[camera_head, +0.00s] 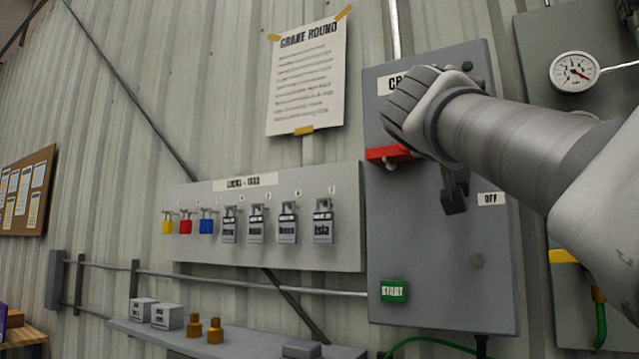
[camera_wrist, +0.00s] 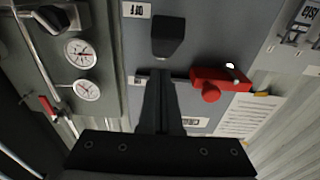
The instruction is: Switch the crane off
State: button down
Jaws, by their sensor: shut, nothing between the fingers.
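The grey crane box (camera_head: 490,270) is on the corrugated wall. A black lever handle (camera_head: 453,200) shows below my arm, left of the OFF label (camera_head: 492,198). In the wrist view the black handle (camera_wrist: 168,38) stands just ahead of my fingertips, near the upside-down OFF label (camera_wrist: 136,10); I cannot tell whether they touch. My gripper (camera_wrist: 162,74) is shut and empty. In the head view my wrist hides it and part of the box's title label. A red part (camera_head: 390,153) juts from the box's left edge; it also shows in the wrist view (camera_wrist: 220,82).
A green START button (camera_head: 393,291) is low on the box. A lock board (camera_head: 345,255) with yellow, red, blue and grey padlocks hangs to the left, under a CRANE ROUND sheet (camera_head: 308,75). A gauge (camera_head: 574,72) is on the right panel. A shelf (camera_head: 130,325) stands below.

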jog(key=shift+w+d+f+b, duration=0.1)
jog(key=shift+f+b, duration=0.7)
jog(key=shift+b, duration=0.25)
jog(key=shift+w+d+f+b, duration=0.1)
jog(key=shift+f+b, duration=0.7)
jog(key=shift+b, duration=0.25)
jog(key=shift+w+f, duration=0.1)
jog(key=shift+f, duration=0.2)
